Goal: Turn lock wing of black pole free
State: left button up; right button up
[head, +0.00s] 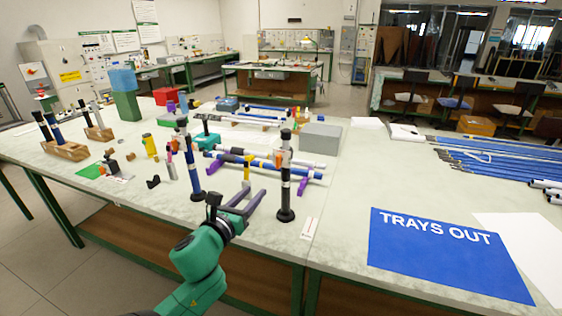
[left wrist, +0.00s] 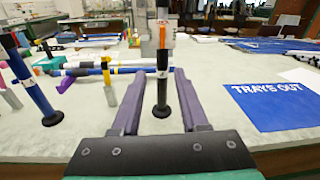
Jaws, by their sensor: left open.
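The black pole (head: 286,188) stands upright on a round black foot near the table's front edge. It has white bands and a pale upper part. In the left wrist view the black pole (left wrist: 162,85) appears in the gap between my finger ends, with a small orange part (left wrist: 162,40) high on it, likely the lock wing; its exact angle is too small to tell. My left gripper (head: 252,188) is open and empty, its purple fingers left of the pole in the head view and apart from it. My right gripper is not in view.
A blue pole (head: 191,165) stands to the left, with a yellow-topped post (head: 246,172) between. Rods lie on purple rests behind, near a grey box (head: 320,137). A blue TRAYS OUT mat (head: 440,255) lies at the right; the tabletop around the black pole's foot is clear.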

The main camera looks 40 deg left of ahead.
aim_at(277, 160)
pick_arm(q)
jog(key=shift+m+t, duration=0.3)
jog(key=shift+m, duration=0.3)
jog(key=r+p+x, duration=0.1)
jog(key=x, duration=0.3)
jog(key=p+x, duration=0.1)
jog(key=x, duration=0.4)
jog(key=r+x, duration=0.1)
jog(key=x, duration=0.3)
jog(key=shift+w+r+p, duration=0.3)
jog(key=shift+w+p, duration=0.05)
jog(key=shift+p, duration=0.05)
jog(key=shift+w+d+f, duration=0.1)
jog(key=shift+w, duration=0.15)
jog(key=shift+s, duration=0.1)
grip_shut()
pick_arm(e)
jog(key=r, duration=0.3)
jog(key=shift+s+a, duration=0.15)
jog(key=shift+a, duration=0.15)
